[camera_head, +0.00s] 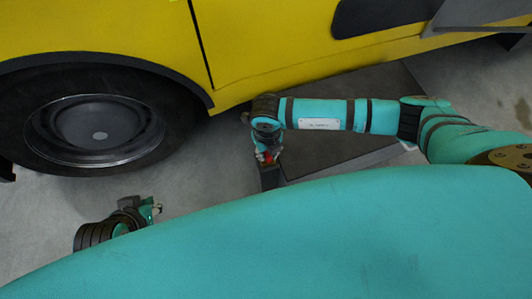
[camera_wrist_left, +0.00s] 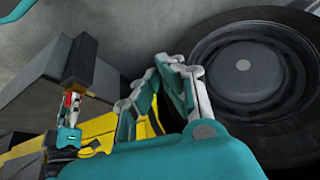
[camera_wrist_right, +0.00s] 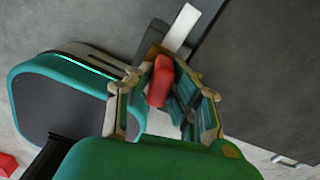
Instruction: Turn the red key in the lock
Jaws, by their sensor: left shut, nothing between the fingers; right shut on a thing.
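The red key (camera_wrist_right: 160,82) sits between the fingers of my right gripper (camera_wrist_right: 158,74), which is shut on it. In the head view, my right gripper (camera_head: 268,153) points down at the top of a dark post (camera_head: 270,178), with a little of the red key showing. The left wrist view also shows the red key (camera_wrist_left: 70,100) by the dark post (camera_wrist_left: 80,58). A brownish piece (camera_wrist_right: 153,52) lies just behind the key; I cannot make out the lock or how deep the key is. My left gripper (camera_head: 153,207) is shut and empty, low at the left, away from the key.
A yellow vehicle (camera_head: 270,40) with a large black wheel (camera_head: 100,130) stands at the back. A dark flat-topped block (camera_head: 380,90) lies beside the post. A small red object (camera_wrist_right: 7,165) shows at lower left in the right wrist view. Grey floor around my left gripper is clear.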

